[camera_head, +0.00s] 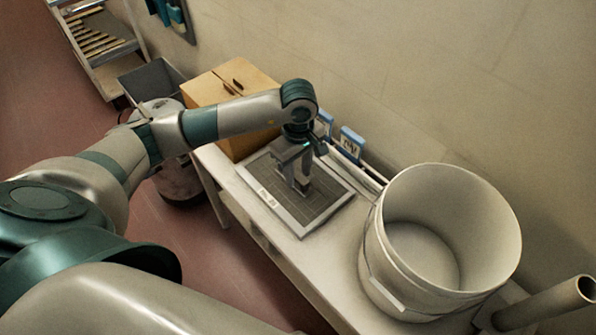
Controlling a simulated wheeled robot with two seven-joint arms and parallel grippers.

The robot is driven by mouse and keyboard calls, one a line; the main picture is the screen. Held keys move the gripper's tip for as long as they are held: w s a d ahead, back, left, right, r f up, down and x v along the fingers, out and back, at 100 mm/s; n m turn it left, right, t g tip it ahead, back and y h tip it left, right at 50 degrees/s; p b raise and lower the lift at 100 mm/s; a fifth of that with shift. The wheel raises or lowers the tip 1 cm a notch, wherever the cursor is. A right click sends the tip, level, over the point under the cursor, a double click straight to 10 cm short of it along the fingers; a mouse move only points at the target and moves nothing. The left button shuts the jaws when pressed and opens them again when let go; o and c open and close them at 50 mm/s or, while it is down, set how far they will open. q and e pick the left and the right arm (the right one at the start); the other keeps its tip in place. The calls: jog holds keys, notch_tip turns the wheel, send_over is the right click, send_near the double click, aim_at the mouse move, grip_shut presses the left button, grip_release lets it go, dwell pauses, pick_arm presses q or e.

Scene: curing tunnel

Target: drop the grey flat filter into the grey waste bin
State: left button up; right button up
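The grey flat filter (325,192) is a flat dark grey panel with a pale frame and a small label on its near left edge. It lies flat on the pale bench. My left gripper (300,186) points down over the middle of the filter and covers part of it. I cannot tell whether its fingers touch the filter or how far apart they are. My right gripper is not in view.
A large pale open bucket (377,262) stands on the bench right of the filter. Blue-edged cards (351,143) are by the wall. A grey pipe (548,304) is at the lower right. Red floor shows left of the bench.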

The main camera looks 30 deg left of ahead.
aim_at(298, 176)
pick_arm(q)
jog(key=shift+r, duration=0.1)
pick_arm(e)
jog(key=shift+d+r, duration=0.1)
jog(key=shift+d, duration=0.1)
pick_arm(q)
jog(key=shift+r, duration=0.2)
notch_tip(298, 176, up, 5)
jog(key=shift+w+f+b, duration=0.1)
jog(key=shift+b, duration=0.8)
notch_tip(298, 176, up, 7)
jog(key=b, duration=0.1)
jog(key=shift+b, duration=0.4)
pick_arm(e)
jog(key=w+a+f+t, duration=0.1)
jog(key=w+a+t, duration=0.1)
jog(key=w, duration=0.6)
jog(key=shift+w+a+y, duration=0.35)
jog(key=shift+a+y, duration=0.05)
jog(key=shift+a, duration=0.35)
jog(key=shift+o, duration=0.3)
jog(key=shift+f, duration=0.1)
